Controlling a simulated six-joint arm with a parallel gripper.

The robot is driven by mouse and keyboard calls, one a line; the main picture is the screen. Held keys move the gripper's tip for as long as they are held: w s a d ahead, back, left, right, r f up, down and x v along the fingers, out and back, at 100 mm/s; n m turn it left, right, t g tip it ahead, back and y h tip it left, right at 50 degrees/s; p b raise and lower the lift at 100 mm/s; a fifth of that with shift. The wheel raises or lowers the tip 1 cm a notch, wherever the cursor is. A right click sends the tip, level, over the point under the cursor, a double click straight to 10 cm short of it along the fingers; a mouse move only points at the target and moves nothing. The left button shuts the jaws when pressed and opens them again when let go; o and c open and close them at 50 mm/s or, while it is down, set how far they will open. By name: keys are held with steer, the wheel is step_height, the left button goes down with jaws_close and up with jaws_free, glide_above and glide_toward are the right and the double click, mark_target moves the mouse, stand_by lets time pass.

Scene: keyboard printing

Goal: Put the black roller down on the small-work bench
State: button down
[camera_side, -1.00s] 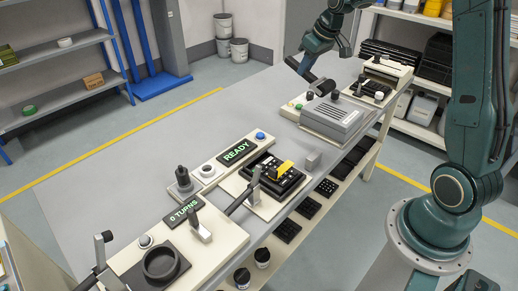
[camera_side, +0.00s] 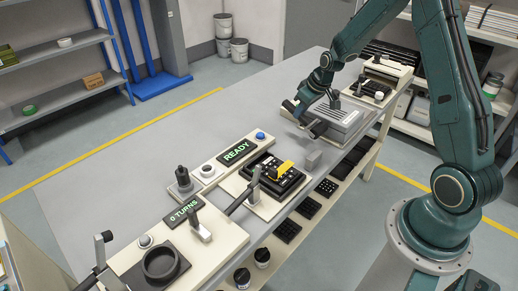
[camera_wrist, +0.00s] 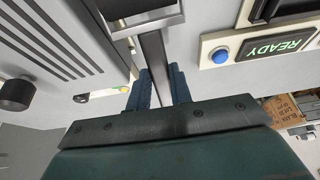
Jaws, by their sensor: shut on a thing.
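My gripper (camera_side: 300,108) is shut on the handle of the black roller (camera_side: 317,129). It holds the roller above the bench, beside the grey slotted machine. In the wrist view, my gripper's blue fingers (camera_wrist: 160,88) close on the grey handle from both sides. The black roller (camera_wrist: 132,8) and its metal frame are at the top edge, partly cut off. The grey bench (camera_side: 130,140) runs diagonally through the side view, with bare top at its left and far side. I cannot tell the exact gap between the roller and the bench.
The grey slotted machine (camera_side: 338,118) stands close by. A black knob (camera_wrist: 15,95) shows in the wrist view.

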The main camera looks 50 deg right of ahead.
mark_target(304, 116)
steer(key=shift+f, duration=0.2)
steer(key=shift+f, duration=2.05)
steer(key=shift+s+f, duration=0.1)
steer(key=shift+f, duration=0.6)
steer(key=c, duration=1.3)
jaws_free()
steer(key=shift+o, duration=0.2)
steer(key=shift+r, duration=0.25)
steer(key=shift+r, duration=0.45)
steer(key=v, duration=1.2)
